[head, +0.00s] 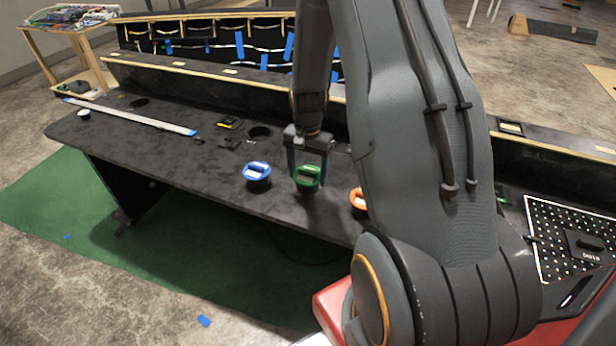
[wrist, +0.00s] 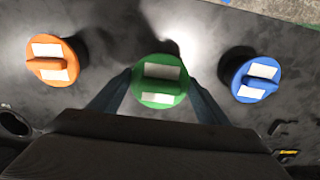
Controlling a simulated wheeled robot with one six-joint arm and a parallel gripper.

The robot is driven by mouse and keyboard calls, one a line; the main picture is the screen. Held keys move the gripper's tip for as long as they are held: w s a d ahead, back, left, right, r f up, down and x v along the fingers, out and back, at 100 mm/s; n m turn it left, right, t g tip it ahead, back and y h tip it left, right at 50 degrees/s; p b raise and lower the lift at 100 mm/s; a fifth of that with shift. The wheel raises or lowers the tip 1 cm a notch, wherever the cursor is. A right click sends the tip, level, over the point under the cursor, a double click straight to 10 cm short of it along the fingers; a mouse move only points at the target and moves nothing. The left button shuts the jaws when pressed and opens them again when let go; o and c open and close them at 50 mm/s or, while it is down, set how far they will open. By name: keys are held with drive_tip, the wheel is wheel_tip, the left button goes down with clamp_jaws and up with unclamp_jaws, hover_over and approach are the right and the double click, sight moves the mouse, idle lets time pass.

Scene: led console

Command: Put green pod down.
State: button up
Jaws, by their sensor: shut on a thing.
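The green pod (head: 307,177) is round with a raised handle bar and pale labels. It is between the fingers of my gripper (head: 308,166), which is shut on it, over the black console top (head: 200,170). In the wrist view the green pod (wrist: 160,72) is at the centre, with a finger of my gripper (wrist: 160,85) on each side. I cannot tell whether its underside touches the surface. The blue pod (head: 257,172) stands left of it in the head view. The orange pod (head: 358,198) stands to the right, partly hidden by my arm.
Round openings (head: 259,132) lie in the console top behind the pods. A raised ledge (head: 220,82) runs along the back. The left part of the top has free room.

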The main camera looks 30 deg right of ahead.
drive_tip(key=shift+f, duration=1.1)
drive_tip(key=shift+f, duration=0.15)
drive_tip(key=o, duration=1)
